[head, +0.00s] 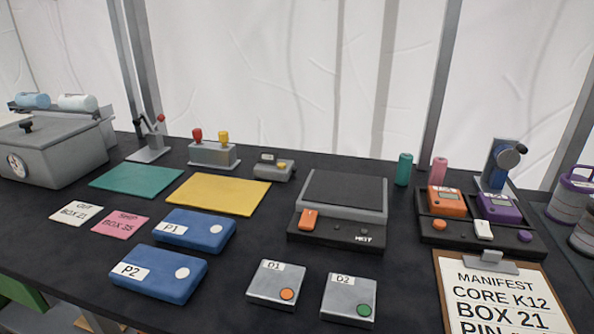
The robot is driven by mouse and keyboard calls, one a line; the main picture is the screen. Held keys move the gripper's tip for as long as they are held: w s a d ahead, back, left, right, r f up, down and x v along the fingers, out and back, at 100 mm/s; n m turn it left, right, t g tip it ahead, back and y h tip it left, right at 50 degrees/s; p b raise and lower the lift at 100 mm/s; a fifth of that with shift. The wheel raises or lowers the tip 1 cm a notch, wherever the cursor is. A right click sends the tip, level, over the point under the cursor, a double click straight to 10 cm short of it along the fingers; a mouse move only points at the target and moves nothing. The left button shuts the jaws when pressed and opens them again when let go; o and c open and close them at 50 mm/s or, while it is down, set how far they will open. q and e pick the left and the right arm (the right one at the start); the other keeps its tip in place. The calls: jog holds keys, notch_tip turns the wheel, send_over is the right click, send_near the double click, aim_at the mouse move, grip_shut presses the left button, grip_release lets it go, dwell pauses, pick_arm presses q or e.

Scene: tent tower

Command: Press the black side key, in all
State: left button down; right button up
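No part is plainly marked as the black side key, and I cannot tell which one it is. A grey device with a dark top plate (343,187) stands in the middle of the table. Its black front carries an orange switch (308,219), a small dark round knob (364,231) and a white label that is hard to read. The sides facing away from me are hidden. Neither of my grippers is in view.
Blue boxes P1 (200,238) and P2 (160,284), grey boxes D1 (264,294) and D2 (339,306) lie in front. A black panel (455,234) with orange and purple modules stands right, behind a clipboard (536,270). A grey chest (62,160) stands left.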

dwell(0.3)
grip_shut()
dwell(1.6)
